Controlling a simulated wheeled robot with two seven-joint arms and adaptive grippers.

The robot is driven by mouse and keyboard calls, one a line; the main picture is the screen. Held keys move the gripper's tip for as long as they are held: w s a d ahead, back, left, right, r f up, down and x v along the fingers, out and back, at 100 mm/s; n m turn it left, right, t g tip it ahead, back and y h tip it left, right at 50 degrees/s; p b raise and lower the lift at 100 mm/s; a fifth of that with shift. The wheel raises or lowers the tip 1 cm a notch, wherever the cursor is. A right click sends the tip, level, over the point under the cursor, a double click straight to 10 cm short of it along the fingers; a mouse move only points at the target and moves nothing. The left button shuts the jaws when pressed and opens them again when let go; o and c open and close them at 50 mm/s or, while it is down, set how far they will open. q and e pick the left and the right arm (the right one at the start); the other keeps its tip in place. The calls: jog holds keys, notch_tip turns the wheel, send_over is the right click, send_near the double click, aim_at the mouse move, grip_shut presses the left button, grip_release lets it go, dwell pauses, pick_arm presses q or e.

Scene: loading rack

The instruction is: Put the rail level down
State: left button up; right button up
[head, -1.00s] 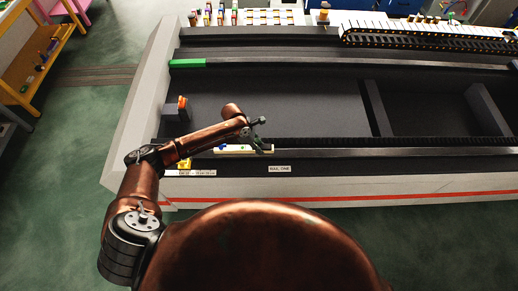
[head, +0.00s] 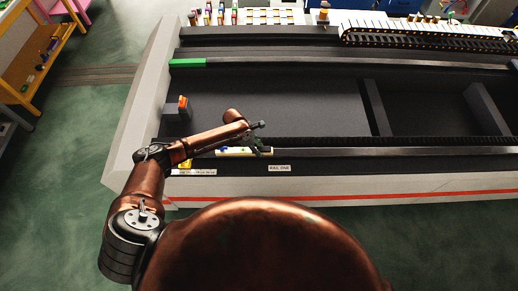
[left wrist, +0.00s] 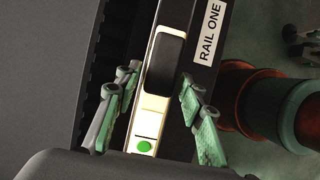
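The rail level is a cream bar with a dark block and a green spot. In the head view the rail level (head: 232,152) lies along the near rail (head: 340,152), above the RAIL ONE label. My left gripper (head: 258,138) is over its right part. In the left wrist view the level (left wrist: 151,112) runs lengthwise between the two green-padded fingers of my left gripper (left wrist: 157,84). The fingers are spread, with gaps on both sides of the bar. The level looks parallel to the rail; its underside is hidden. My right gripper is not in view.
The RAIL ONE label (head: 279,168) is on the front ledge. A yellow item (head: 185,164) sits near my left forearm. An orange-topped block (head: 182,103) stands at the left of the bed. A far rail (head: 300,64) has a green end. The middle bed is clear.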

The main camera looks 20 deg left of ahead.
aim_at(249, 150)
pick_arm(q)
jog(key=shift+o, duration=0.5)
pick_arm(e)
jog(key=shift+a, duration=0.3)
pick_arm(q)
jog(key=shift+r, duration=0.2)
jog(key=b+v, duration=0.1)
jog(key=v, duration=1)
jog(key=shift+a+r+b, duration=0.25)
jog(key=shift+r+b, duration=0.05)
jog(key=shift+r, duration=0.05)
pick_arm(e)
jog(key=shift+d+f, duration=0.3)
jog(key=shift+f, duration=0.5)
